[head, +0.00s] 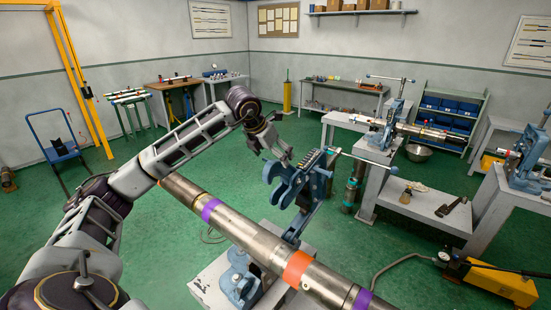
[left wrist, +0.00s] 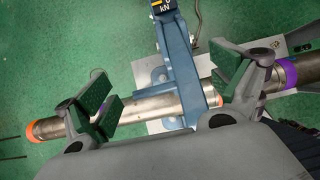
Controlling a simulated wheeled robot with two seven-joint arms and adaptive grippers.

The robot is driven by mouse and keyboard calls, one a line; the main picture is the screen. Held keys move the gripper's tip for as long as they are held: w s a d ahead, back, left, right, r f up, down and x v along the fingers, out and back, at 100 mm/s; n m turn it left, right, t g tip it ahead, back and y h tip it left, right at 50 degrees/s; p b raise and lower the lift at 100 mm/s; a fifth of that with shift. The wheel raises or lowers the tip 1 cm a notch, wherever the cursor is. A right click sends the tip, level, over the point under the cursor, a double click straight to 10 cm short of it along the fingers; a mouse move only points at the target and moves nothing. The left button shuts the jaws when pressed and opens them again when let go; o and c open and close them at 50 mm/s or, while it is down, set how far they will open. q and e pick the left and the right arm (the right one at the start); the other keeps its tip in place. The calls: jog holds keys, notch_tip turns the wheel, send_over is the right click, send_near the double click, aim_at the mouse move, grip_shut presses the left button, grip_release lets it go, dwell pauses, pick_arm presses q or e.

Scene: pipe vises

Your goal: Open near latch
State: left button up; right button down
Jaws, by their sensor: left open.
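The nearest blue pipe vise (head: 314,190) stands on a pale stand in the middle of the head view, its upper frame tilted. A long steel pipe (head: 245,230) with purple and orange bands runs through it. My left gripper (head: 278,150) is just above and to the left of the vise's upper part. In the left wrist view, my left gripper (left wrist: 172,92) has its green-padded fingers wide apart, with the blue vise frame (left wrist: 180,60) and the pipe (left wrist: 150,107) showing between them. No contact can be made out. I cannot tell which part is the latch. My right gripper is not in view.
Two more blue vises (head: 390,125) (head: 527,160) holding pipe stand on benches at the right. A yellow pump (head: 500,282) with a hose lies on the floor at lower right. A blue cart (head: 60,150) stands at the left. Green floor (head: 150,260) is clear left of the pipe.

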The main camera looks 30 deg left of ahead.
pick_arm(q)
jog(key=v, duration=0.9)
jog(key=shift+r, duration=0.2)
jog(key=shift+s+f, duration=0.1)
dwell(0.4)
